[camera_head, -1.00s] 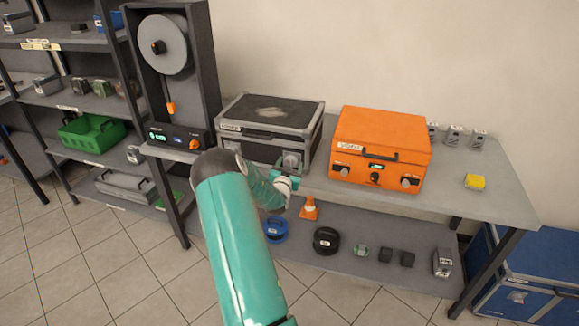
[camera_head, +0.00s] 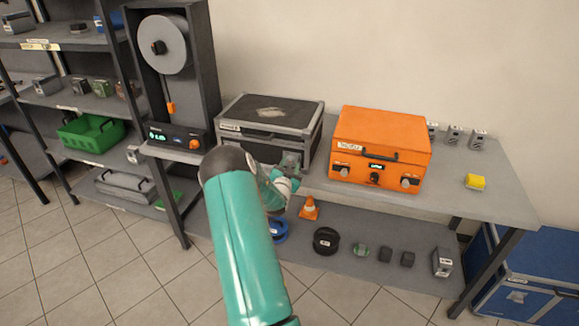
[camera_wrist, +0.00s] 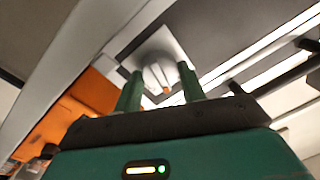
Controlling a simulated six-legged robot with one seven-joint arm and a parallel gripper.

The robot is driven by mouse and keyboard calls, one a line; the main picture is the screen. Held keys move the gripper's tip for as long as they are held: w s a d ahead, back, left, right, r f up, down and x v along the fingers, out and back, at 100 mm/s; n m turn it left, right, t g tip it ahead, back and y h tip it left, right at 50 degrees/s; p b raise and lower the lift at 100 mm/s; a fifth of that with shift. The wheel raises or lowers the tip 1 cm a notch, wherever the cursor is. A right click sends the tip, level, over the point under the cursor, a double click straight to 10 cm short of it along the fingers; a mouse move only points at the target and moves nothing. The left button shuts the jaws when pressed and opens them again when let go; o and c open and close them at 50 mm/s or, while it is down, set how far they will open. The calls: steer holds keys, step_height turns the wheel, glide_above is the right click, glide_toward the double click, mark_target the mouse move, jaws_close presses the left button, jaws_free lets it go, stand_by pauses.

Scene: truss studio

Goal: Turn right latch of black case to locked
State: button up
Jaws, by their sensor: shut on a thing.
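The black case (camera_head: 268,113) with silver edges stands on the bench, left of the orange case. Its right latch (camera_wrist: 156,74), a light grey knob with an orange mark on a square plate, sits between my gripper's two green fingers in the wrist view. My gripper (camera_wrist: 160,82) is shut on this latch. In the head view my gripper (camera_head: 290,165) is at the front right of the black case, and my arm hides part of the case's lower front. The left latch cannot be made out.
The orange case (camera_head: 378,148) stands close on the right and also shows in the wrist view (camera_wrist: 82,108). The case's dark handle (camera_wrist: 285,78) is near the fingers. A small orange cone (camera_head: 310,209) and spools are on the lower shelf.

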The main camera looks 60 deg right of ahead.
steer(key=m, duration=0.7)
steer(key=shift+f+m, duration=0.15)
steer(key=shift+m, duration=0.15)
steer(key=m, duration=0.3)
steer(key=shift+m+h, duration=0.3)
steer(key=shift+m, duration=0.1)
steer(key=shift+w+f+m+g, duration=0.1)
steer(key=shift+m+g, duration=0.4)
steer(key=shift+m, duration=1.8)
steer(key=shift+a, duration=0.1)
steer(key=o, duration=1)
steer(key=a, duration=0.4)
steer(key=s+a, duration=0.1)
steer(key=a, duration=0.4)
steer(key=s+a+f, duration=0.1)
steer(key=a, duration=0.3)
steer(key=shift+s+a, duration=0.1)
steer(key=shift+a, duration=0.15)
